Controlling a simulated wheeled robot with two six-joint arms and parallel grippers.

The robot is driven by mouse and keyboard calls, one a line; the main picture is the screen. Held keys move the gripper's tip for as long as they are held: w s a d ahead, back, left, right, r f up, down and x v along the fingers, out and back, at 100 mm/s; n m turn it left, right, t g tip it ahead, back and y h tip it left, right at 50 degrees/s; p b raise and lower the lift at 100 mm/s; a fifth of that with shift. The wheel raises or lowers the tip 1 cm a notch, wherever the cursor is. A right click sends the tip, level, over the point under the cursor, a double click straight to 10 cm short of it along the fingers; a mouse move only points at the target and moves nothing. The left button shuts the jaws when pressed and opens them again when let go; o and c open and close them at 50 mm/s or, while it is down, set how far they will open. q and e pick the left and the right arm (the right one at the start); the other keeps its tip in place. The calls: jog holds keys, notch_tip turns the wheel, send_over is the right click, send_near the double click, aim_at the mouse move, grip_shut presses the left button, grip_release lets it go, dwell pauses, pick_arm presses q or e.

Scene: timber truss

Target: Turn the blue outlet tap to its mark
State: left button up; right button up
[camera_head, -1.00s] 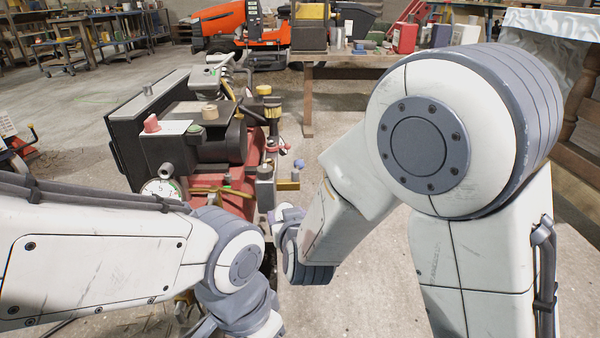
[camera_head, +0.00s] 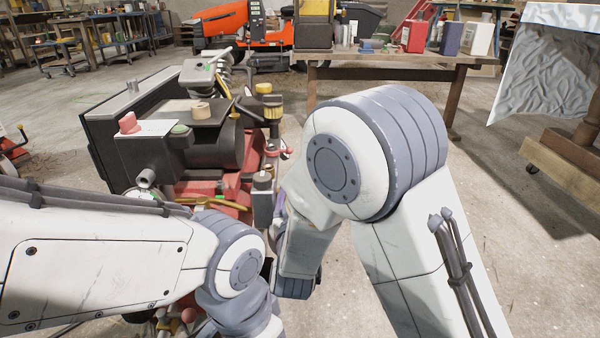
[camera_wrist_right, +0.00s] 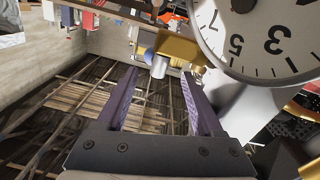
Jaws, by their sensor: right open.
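In the right wrist view the blue tap (camera_wrist_right: 148,57) sits beside a brass-coloured fitting (camera_wrist_right: 182,47), with a short grey cylinder next to it. My right gripper (camera_wrist_right: 159,76) is open, its two purple fingers pointing towards the tap. The tap appears between the fingertip lines, a little beyond them; I cannot tell whether they touch. No mark for the tap can be made out. In the head view my right arm hides the tap and its own fingers. My left arm crosses the lower left, its gripper out of view.
A white dial gauge (camera_wrist_right: 258,38) is close to the right finger in the wrist view. The red and black machine (camera_head: 215,150) stands left of my right arm in the head view. A workbench (camera_head: 400,68) stands behind.

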jog(key=w+b, duration=0.1)
jog(key=w, duration=0.1)
jog(key=w+d+b, duration=0.1)
jog(key=w, duration=0.2)
jog(key=w+b, duration=0.1)
jog(key=w, duration=0.2)
jog(key=shift+w+d+f+b, duration=0.15)
jog(key=shift+d+b, duration=0.25)
jog(key=shift+w, duration=0.25)
